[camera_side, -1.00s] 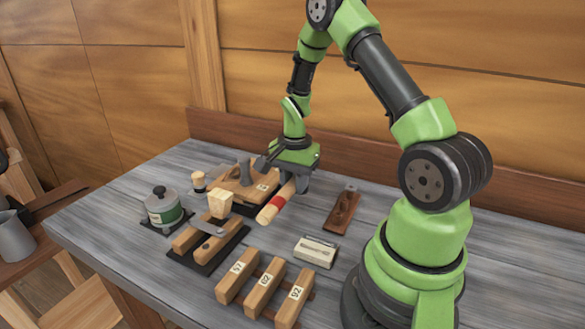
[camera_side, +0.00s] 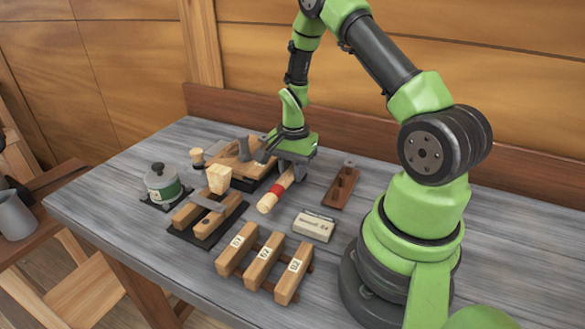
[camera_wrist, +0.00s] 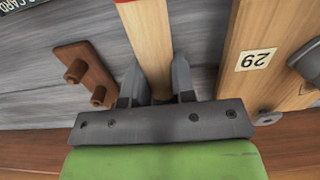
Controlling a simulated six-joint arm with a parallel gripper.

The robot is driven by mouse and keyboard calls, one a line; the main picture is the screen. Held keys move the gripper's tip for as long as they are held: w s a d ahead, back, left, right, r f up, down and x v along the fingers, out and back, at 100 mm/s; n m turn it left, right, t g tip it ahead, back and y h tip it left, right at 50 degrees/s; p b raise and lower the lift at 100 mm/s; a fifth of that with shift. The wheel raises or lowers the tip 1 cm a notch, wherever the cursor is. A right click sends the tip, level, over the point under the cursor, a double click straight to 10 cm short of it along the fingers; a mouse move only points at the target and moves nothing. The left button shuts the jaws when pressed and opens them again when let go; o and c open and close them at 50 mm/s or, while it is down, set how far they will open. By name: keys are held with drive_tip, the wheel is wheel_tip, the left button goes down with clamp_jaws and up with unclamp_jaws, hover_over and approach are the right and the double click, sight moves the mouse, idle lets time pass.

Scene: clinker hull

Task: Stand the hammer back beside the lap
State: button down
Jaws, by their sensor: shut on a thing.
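My gripper (camera_side: 288,170) is shut on a light wooden shaft with a red band, which I take to be the hammer (camera_side: 266,205). The shaft slants towards the front left. In the wrist view, the hammer (camera_wrist: 150,40) runs straight up between the fingers of my gripper (camera_wrist: 156,75). The hammer's head is not clearly seen. The stepped wooden piece with a number label, likely the lap (camera_side: 262,172), lies just left of my gripper and bears grey metal parts. The lap also shows at the right of the wrist view (camera_wrist: 251,35). I cannot tell whether the hammer touches the table.
A dark stand (camera_side: 197,238) with wooden rails and a pale wooden block stands front left, beside a lidded pot (camera_side: 161,184). A labelled rack (camera_side: 265,265) and an off-white box (camera_side: 314,226) are in front. A brown pegged board (camera_side: 341,187) lies right of my gripper.

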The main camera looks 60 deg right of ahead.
drive_tip(key=shift+f, duration=0.3)
drive_tip(key=c, duration=0.9)
unclamp_jaws()
drive_tip(key=shift+o, duration=0.2)
drive_tip(key=shift+r, duration=3.95)
